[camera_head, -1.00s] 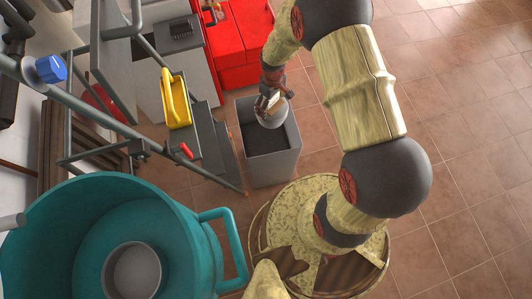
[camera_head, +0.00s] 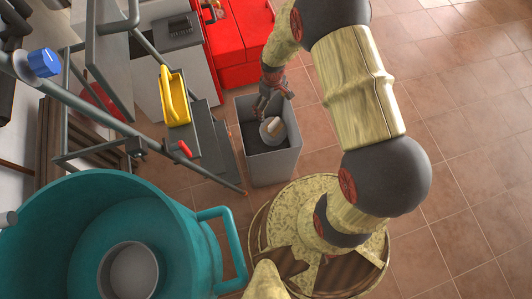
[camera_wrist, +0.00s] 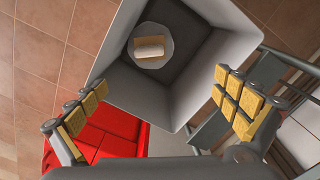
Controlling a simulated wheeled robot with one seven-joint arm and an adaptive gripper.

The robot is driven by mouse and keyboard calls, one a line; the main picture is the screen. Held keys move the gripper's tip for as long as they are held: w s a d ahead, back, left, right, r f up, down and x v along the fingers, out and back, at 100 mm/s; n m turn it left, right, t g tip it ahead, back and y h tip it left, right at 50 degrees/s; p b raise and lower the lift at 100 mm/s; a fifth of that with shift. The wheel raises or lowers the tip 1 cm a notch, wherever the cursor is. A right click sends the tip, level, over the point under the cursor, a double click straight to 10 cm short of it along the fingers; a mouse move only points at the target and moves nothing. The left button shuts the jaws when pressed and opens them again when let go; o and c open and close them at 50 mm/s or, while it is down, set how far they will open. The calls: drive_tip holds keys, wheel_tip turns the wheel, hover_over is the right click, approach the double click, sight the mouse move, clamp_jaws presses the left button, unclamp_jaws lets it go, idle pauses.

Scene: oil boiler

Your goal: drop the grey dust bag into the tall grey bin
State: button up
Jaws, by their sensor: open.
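The tall grey bin (camera_head: 270,167) stands on the tiled floor in the middle of the head view. The grey dust bag (camera_head: 272,130) is inside the bin's opening, below the rim, with a pale block-like top. In the wrist view the bag (camera_wrist: 150,46) looks round and grey and lies inside the bin (camera_wrist: 205,25), against its dark inner floor. My gripper (camera_head: 274,100) is above the bin's far edge, apart from the bag. In the wrist view my gripper (camera_wrist: 158,106) is open and empty, its yellow-padded fingers wide apart on either side of the bin's rim.
A red cabinet (camera_head: 232,45) stands behind the bin. Steps with a yellow handle-like piece (camera_head: 174,97) and grey rails stand to its left. A large teal tub (camera_head: 190,240) fills the lower left. Tiled floor (camera_head: 470,150) is clear to the right.

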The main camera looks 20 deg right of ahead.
drive_tip(key=shift+r, duration=0.1)
wheel_tip(320, 180, up, 12)
idle(0.6)
idle(0.4)
